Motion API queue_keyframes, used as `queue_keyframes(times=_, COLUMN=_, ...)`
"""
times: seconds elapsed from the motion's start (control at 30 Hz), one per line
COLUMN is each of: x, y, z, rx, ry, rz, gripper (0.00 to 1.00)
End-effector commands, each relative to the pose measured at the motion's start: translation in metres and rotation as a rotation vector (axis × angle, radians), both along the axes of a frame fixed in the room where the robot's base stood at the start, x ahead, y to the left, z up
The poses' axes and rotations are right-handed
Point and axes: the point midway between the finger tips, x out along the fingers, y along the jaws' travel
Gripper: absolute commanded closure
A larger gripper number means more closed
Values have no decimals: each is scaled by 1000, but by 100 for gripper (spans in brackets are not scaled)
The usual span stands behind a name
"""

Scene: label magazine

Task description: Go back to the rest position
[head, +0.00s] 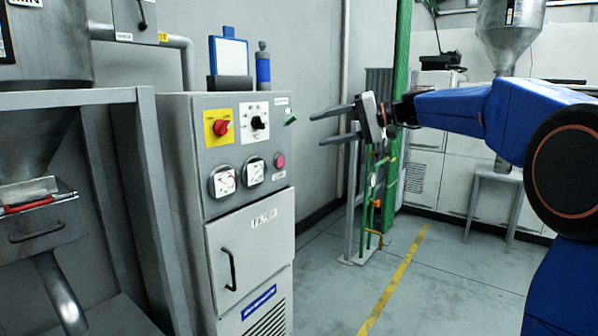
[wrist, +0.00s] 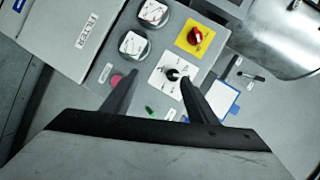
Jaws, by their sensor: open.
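My gripper (head: 328,127) is at the end of my blue arm, in front of and to the right of the grey control cabinet (head: 172,165) in the head view. Its two dark fingers are spread apart and point left, with nothing between them. In the wrist view my gripper (wrist: 152,88) shows from behind, with its open fingers toward the cabinet panel. The black selector knob (wrist: 172,74) on its white plate appears between the fingertips there. In the head view the knob (head: 258,122) is clear of the fingers, with a visible gap.
The panel also carries a red switch on a yellow plate (head: 219,127), two gauges (head: 223,181) and a pink button (head: 280,160). A blue-framed board (head: 229,57) and a blue bottle (head: 263,66) stand on top. Green pipes (head: 388,190) rise behind my gripper. The floor ahead is open.

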Motion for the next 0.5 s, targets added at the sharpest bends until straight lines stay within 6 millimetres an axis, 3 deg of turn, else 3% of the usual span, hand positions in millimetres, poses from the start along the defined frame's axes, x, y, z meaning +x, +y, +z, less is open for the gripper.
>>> queue_keyframes(times=0.03, x=-20, y=0, z=-8, rx=-41, ry=11, rz=-8, gripper=47)
queue_keyframes(times=0.27, x=-99, y=-15, z=-65, rx=-250, ry=67, rz=-58, gripper=47)
queue_keyframes(times=0.5, x=-183, y=-42, z=-129, rx=-468, ry=105, rz=-110, gripper=47)
